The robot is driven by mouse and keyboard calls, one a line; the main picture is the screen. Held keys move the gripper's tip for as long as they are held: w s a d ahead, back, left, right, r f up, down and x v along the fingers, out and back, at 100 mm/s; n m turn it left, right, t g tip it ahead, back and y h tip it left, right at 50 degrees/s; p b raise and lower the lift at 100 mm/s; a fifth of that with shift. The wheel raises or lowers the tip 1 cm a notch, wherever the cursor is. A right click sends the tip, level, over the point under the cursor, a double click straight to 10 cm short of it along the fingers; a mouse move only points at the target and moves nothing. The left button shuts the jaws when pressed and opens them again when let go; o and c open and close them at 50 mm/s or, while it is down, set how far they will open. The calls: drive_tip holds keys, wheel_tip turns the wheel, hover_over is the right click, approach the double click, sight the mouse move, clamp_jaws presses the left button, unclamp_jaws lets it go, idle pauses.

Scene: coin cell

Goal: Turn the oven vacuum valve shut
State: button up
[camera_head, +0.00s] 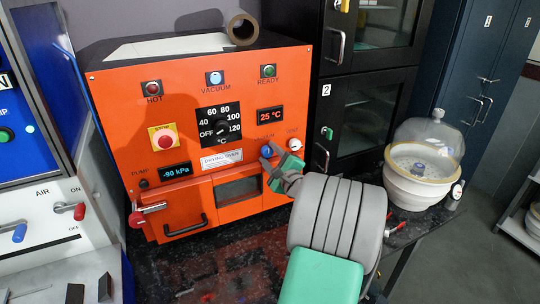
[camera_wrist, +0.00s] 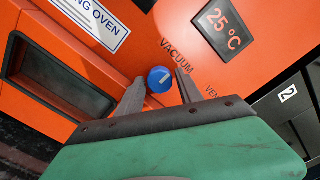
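The orange drying oven (camera_head: 195,105) fills the middle of the head view. Its vacuum valve is a blue knob (camera_head: 266,151) low on the right of the front panel, next to a white vent knob (camera_head: 294,144). In the wrist view the blue knob (camera_wrist: 160,80) sits under the "VACUUM" label, its white mark running diagonally. My gripper (camera_head: 272,156) is at the knob. In the wrist view my gripper (camera_wrist: 161,74) has its fingers apart, one each side of the knob; whether the left finger touches it is unclear. The pressure display (camera_head: 176,170) reads -90 kPa.
The oven door (camera_head: 185,208) has a black handle and a red-ended latch (camera_head: 148,209). A black cabinet (camera_head: 362,105) stands close on the right. A glass-domed desiccator (camera_head: 422,175) is on the bench beyond my arm.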

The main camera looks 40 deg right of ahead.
clamp_jaws()
